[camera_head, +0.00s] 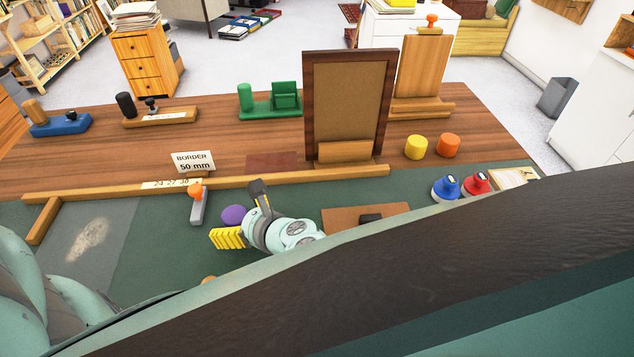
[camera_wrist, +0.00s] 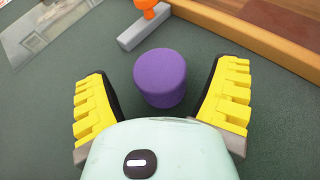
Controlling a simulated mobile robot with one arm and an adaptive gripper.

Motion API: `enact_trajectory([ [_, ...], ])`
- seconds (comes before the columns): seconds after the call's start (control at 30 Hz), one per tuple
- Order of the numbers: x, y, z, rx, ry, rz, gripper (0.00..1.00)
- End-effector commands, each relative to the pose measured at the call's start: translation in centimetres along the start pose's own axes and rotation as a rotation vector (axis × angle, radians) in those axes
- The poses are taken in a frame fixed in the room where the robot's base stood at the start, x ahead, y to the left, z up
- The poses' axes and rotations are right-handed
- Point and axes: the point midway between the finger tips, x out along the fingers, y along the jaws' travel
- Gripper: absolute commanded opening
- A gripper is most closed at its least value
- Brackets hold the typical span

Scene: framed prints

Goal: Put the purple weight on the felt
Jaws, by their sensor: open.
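The purple weight (camera_head: 233,215), a short cylinder, stands upright on the dark green work surface (camera_head: 160,265), left of the middle. In the wrist view the purple weight (camera_wrist: 160,78) is between the two yellow-padded fingers of my gripper (camera_wrist: 164,88), with green showing on both sides of it. My gripper (camera_head: 243,213) is open and low over the surface, and it holds nothing. A flat dark red patch (camera_head: 275,163) lies on the brown wood behind the wooden rail; it may be the felt, but I cannot tell its material.
An orange-knobbed grey tool (camera_head: 197,206) lies close left of the weight. A wooden rail (camera_head: 310,176) runs behind it. A framed board (camera_head: 347,102) stands right of the red patch, and a "BORDER 50 mm" card (camera_head: 193,162) left. Yellow (camera_head: 416,147) and orange (camera_head: 448,146) cylinders stand right.

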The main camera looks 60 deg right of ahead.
Motion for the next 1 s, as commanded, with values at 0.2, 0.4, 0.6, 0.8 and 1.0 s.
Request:
enact_trajectory([
  [0.2,-4.9,-0.2,-0.1,0.003,0.002,-0.009,0.86],
  [0.4,-7.9,-0.1,-0.1,0.004,0.0,-0.007,0.86],
  [0.6,-9.1,-0.1,-0.1,0.005,0.001,-0.007,0.86],
  [0.8,-9.1,-0.1,-0.1,0.004,0.0,-0.006,0.86],
  [1.0,-9.1,0.0,-0.1,0.004,0.0,-0.005,0.86],
])
